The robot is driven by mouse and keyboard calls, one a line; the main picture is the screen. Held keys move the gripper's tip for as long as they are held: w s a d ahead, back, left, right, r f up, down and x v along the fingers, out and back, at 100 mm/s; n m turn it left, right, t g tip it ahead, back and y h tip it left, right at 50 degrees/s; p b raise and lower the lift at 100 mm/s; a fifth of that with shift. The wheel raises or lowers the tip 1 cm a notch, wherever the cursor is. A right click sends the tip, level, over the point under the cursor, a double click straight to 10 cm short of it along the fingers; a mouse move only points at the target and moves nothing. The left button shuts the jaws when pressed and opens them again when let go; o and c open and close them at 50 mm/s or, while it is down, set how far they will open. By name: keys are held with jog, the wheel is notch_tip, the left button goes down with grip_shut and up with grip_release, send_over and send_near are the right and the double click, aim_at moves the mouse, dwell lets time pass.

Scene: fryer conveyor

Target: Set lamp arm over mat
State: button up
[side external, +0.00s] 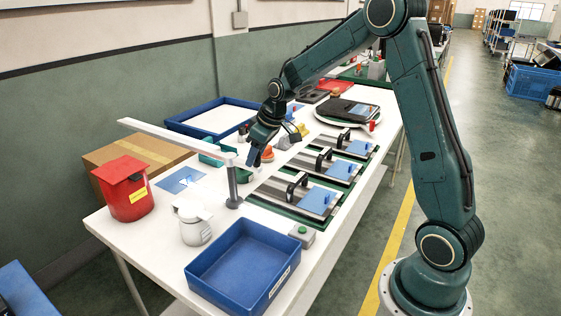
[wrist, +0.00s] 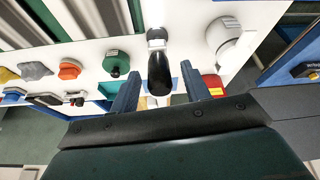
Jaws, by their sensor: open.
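The lamp (side external: 232,185) is a grey post on a round base, with a long pale arm (side external: 175,140) reaching left from its top. The blue mat (side external: 180,180) lies flat on the table, left of the post, and the lamp arm crosses above and behind it in the side view. My gripper (side external: 254,158) is open and pointed down, just right of the post's top. In the wrist view, a dark rounded upright piece (wrist: 160,75), apparently part of the lamp, stands between my open fingers (wrist: 160,92); I cannot tell whether they touch it. My gripper body hides the area below.
A red bin (side external: 127,195), a white jar (side external: 194,222) and a blue tray (side external: 243,275) stand around the lamp. A cardboard box (side external: 130,155) and teal box (side external: 212,151) are behind. Plates with black handles (side external: 290,186) line the front.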

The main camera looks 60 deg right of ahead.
jog(key=shift+w+f, duration=0.15)
jog(key=shift+f, duration=0.15)
grip_shut()
